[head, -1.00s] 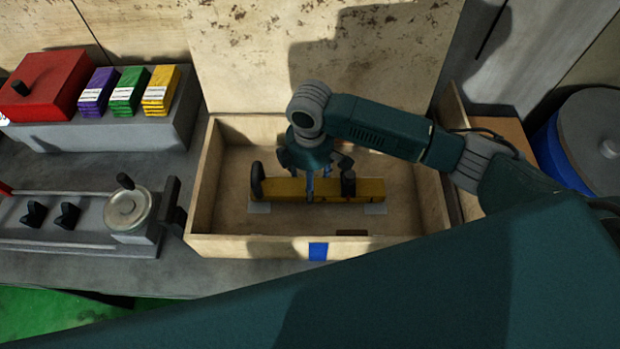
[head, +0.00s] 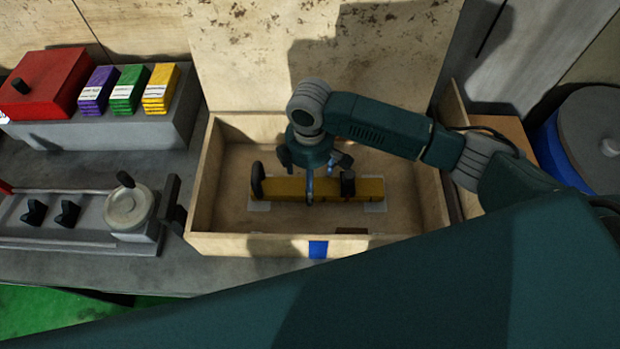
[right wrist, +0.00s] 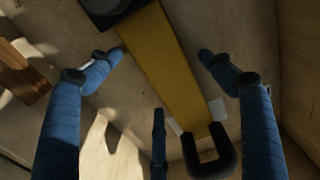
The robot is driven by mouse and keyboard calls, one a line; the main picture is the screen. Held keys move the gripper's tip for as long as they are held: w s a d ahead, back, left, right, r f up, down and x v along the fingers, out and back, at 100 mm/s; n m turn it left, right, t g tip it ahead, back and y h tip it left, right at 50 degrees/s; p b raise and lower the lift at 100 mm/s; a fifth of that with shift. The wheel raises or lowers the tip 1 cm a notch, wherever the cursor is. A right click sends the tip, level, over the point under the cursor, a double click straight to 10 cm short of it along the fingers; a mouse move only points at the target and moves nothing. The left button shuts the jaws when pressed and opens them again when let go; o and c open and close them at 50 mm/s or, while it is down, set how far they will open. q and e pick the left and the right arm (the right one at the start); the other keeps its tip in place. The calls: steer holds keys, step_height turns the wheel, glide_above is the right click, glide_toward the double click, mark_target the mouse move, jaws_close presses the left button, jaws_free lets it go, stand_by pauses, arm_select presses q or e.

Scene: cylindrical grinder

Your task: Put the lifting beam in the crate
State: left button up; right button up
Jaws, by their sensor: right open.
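The lifting beam (head: 285,189), a yellow bar with black fittings near its ends, lies flat inside the open wooden crate (head: 262,246). Pale pads show under both its ends. My right gripper (head: 320,186) reaches down into the crate over the beam's middle. In the right wrist view my open right gripper (right wrist: 160,75) has blue fingers apart on both sides of the beam (right wrist: 168,65), with gaps between them and the bar. A black U-shaped fitting shows at the beam's lower end there. The gripper hides part of the beam in the head view. My left gripper is not in view.
The crate's lid (head: 250,60) stands raised behind it. Left are a red box (head: 45,88), purple, green and yellow stacks (head: 127,90) on a grey block, and a fixture with a round handwheel (head: 128,210). A blue drum (head: 590,140) stands at right.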

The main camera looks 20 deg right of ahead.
step_height(320, 180, up, 11)
steer(key=b, duration=0.2)
steer(key=shift+s, duration=0.1)
stand_by(0.5)
